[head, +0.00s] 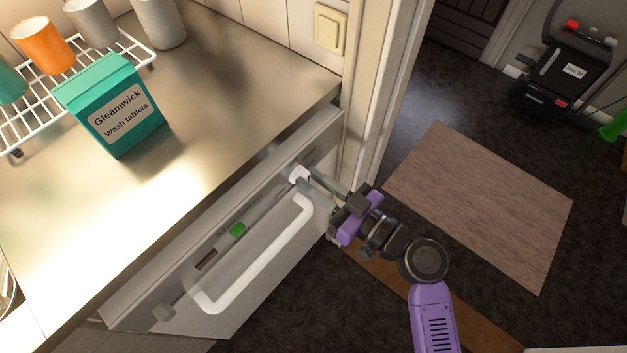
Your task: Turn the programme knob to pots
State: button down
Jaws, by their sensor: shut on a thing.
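The programme knob (298,173) is a small, pale round knob at the right end of the machine's front panel (215,240), below the worktop edge. My gripper (306,182) reaches in from the right, its two grey fingers shut on this knob. The fingers partly cover the knob, and I cannot make out its pointer. The markings around it, including any for pots, are too small to read. A green button (238,230) and a dark slot (206,259) are further left on the panel.
A white bar handle (258,262) sticks out below the panel. A teal Gleamwick box (110,105) and a white rack (45,112) with cups stand on the worktop. A door frame (372,95) rises close right of the gripper.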

notch_tip(320, 180, down, 3)
jog(key=n+p, duration=0.6)
jog(key=n, duration=1.1)
jog(key=n+p, duration=0.6)
jog(key=n, duration=1.1)
jog(key=shift+s+a+r+n+p, duration=0.1)
jog(key=shift+s+r+n+p, duration=0.1)
jog(key=shift+n+p, duration=0.1)
jog(key=m+p, duration=0.1)
jog(key=m, duration=0.1)
jog(key=m+p, duration=0.2)
jog(key=m, duration=0.1)
jog(key=shift+s+a+r+m, duration=0.1)
jog(key=shift+s+a+m, duration=0.1)
jog(key=shift+m, duration=0.1)
jog(key=shift+s+a+r+m+p, duration=0.1)
jog(key=shift+m+p, duration=0.6)
jog(key=shift+m, duration=0.35)
jog(key=shift+s+m+p, duration=0.1)
jog(key=shift+m+p, duration=0.55)
jog(key=shift+m, duration=0.4)
jog(key=c, duration=1.3)
grip_release()
